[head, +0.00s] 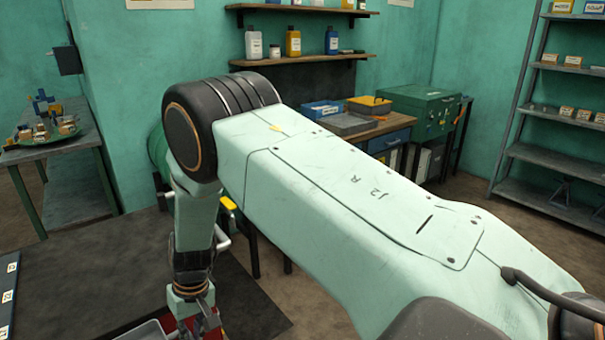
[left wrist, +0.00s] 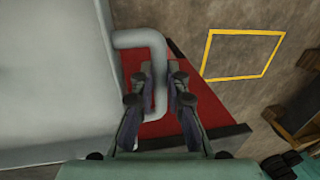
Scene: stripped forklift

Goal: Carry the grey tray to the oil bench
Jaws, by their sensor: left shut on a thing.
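The grey tray (left wrist: 50,80) fills the left of the left wrist view, with its bent grey handle (left wrist: 150,38) on the right side. My left gripper (left wrist: 160,82) is shut on that handle, one finger on each side. A red surface (left wrist: 190,125) shows below the handle. In the head view only a corner of the grey tray (head: 148,331) shows at the bottom edge.
A side bench (head: 75,138) with a green tray (head: 40,140) stands at left. Grey shelving (head: 560,155) stands at right. A green chest (head: 425,105) sits at the back. My large arm link hides much of the middle floor. A yellow floor square (left wrist: 242,55) shows near the tray.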

